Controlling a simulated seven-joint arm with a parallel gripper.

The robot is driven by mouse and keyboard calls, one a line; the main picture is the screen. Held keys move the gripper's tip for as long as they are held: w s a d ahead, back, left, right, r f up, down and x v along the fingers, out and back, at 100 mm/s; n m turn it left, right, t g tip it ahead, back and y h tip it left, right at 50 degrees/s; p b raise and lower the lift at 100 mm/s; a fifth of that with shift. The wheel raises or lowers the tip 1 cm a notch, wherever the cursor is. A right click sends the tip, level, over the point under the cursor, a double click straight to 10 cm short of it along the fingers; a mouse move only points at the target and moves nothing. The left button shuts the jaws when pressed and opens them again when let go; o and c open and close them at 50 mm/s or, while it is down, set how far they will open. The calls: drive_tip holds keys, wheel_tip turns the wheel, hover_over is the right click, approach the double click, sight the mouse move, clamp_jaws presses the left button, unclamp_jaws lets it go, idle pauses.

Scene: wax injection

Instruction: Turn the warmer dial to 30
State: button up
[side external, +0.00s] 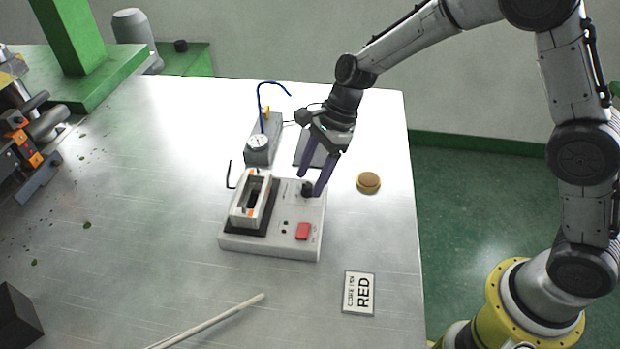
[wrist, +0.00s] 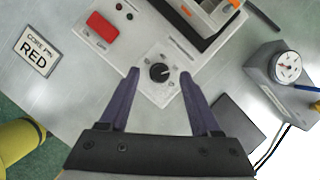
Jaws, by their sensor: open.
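The warmer (side external: 270,244) is a pale box on the table, with a black dial (side external: 308,188) near its back right corner. In the wrist view the dial (wrist: 159,71) is a round black knob on a white panel, with a light pointer line and small marks around it that are too small to read. My gripper (side external: 310,182) is open, its two purple fingers pointing down at the dial. In the wrist view the fingertips of my gripper (wrist: 160,72) lie to either side of the dial, with gaps on both sides. I cannot tell how high they are above the panel.
A red switch (side external: 303,231) is on the warmer's front right, beside a slotted holder (side external: 250,200). A grey box with a gauge (side external: 259,143) and blue tube stands behind. A round brown-topped tin (side external: 368,182), a RED card (side external: 358,293) and a pale rod (side external: 215,321) lie around.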

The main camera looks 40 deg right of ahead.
drive_tip(key=shift+a+f, duration=0.25)
drive_tip(key=shift+f, duration=0.35)
clamp_jaws()
